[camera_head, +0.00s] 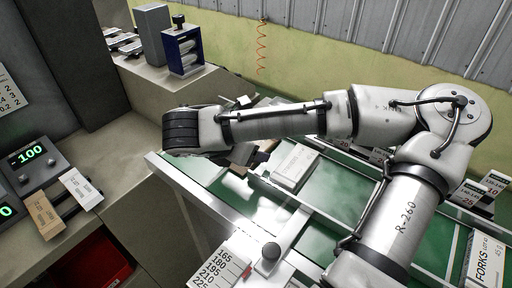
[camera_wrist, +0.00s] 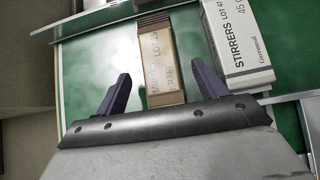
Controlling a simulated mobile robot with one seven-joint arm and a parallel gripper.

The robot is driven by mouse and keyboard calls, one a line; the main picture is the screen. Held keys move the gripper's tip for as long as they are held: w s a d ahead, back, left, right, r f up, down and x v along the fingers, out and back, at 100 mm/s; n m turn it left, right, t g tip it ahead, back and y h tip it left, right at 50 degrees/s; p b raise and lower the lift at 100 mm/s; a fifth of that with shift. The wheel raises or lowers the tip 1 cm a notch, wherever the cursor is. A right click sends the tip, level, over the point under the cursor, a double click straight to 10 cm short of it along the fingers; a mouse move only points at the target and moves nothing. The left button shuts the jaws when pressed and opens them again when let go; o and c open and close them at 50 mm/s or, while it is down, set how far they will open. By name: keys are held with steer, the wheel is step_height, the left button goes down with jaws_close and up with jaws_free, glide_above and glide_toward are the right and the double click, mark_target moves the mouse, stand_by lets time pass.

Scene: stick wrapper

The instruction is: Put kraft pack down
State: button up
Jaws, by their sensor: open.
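The kraft pack (camera_wrist: 163,65), a brown, narrow block with printed lettering, lies on a green surface (camera_wrist: 90,75) in the wrist view. My gripper (camera_wrist: 158,80) is open, with one dark finger on each side of the pack. A gap shows on the left; the right finger is closer to the pack. In the head view, a brown bit of the pack (camera_head: 241,154) shows beside my wrist, and my arm hides most of it and the fingers.
A white stirrers box (camera_wrist: 238,45) stands just right of the pack. In the head view, a brown pack (camera_head: 43,213) and a white pack (camera_head: 80,187) lie by the display box (camera_head: 30,160). A red bin (camera_head: 95,265) is below. A metal rail (camera_head: 215,218) edges the green surface.

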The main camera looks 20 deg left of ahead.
steer(key=shift+x, duration=1.3)
steer(key=c, duration=1.1)
steer(key=shift+r, duration=0.1)
step_height(320, 180, up, 20)
steer(key=shift+f+b, duration=0.1)
steer(key=shift+b, duration=0.5)
